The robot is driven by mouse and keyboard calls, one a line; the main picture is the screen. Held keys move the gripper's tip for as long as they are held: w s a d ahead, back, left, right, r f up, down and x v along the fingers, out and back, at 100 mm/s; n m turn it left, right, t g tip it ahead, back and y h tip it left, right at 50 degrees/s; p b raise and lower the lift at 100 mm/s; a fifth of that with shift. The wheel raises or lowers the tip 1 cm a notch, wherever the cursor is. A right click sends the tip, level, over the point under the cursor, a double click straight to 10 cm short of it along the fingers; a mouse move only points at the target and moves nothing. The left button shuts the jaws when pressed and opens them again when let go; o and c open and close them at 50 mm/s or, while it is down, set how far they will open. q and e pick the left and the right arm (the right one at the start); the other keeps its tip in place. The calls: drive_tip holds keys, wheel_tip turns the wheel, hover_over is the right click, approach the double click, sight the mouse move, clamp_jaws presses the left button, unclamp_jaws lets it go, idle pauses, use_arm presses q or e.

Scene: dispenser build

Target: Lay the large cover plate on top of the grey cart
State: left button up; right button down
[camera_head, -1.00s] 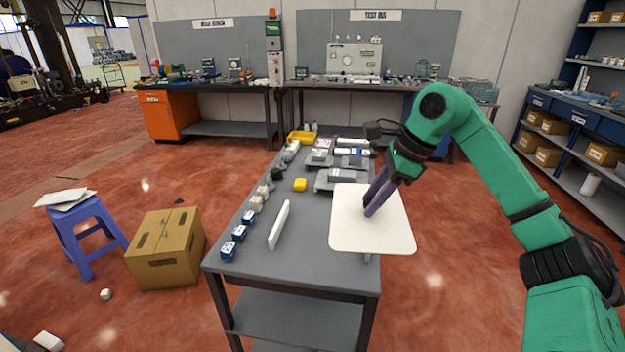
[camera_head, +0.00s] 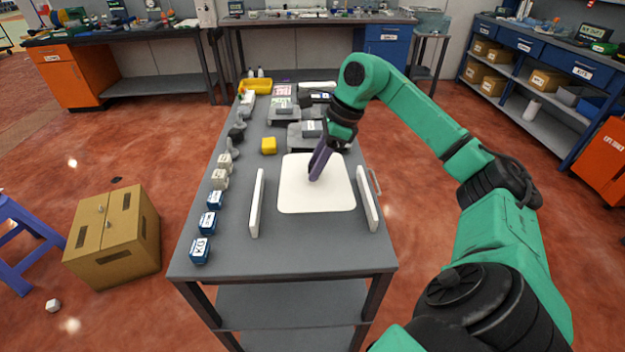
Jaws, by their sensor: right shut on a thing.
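The large cover plate (camera_head: 318,195) is a white, rounded square. It appears flat over the right-middle part of the grey cart's top (camera_head: 300,250), between two upright white panels. I cannot tell whether it touches the top or is held a little above it. My right gripper (camera_head: 313,175) reaches down from the upper right, its purple fingers shut on the plate near its upper middle. The fingertips' grip point is hard to see. My left gripper is not in view.
One white panel (camera_head: 257,203) stands left of the plate, another (camera_head: 367,198) at the right edge. Several small blue and white blocks line the cart's left side. The front strip is clear.

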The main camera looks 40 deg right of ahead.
sight(319, 177)
drive_tip(key=f, duration=0.6)
drive_tip(key=shift+w+a+f, duration=0.1)
drive_tip(key=shift+w+f, duration=0.1)
drive_tip(key=shift+f, duration=0.5)
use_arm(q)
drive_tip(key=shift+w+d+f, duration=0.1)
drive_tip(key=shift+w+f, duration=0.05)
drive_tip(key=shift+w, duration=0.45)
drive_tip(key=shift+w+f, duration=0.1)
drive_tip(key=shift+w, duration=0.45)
use_arm(e)
drive_tip(key=shift+f, duration=0.15)
drive_tip(key=c, duration=0.5)
unclamp_jaws()
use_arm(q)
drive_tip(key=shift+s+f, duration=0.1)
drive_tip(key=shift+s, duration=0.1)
use_arm(e)
drive_tip(key=v, duration=1.2)
drive_tip(key=shift+r, duration=0.2)
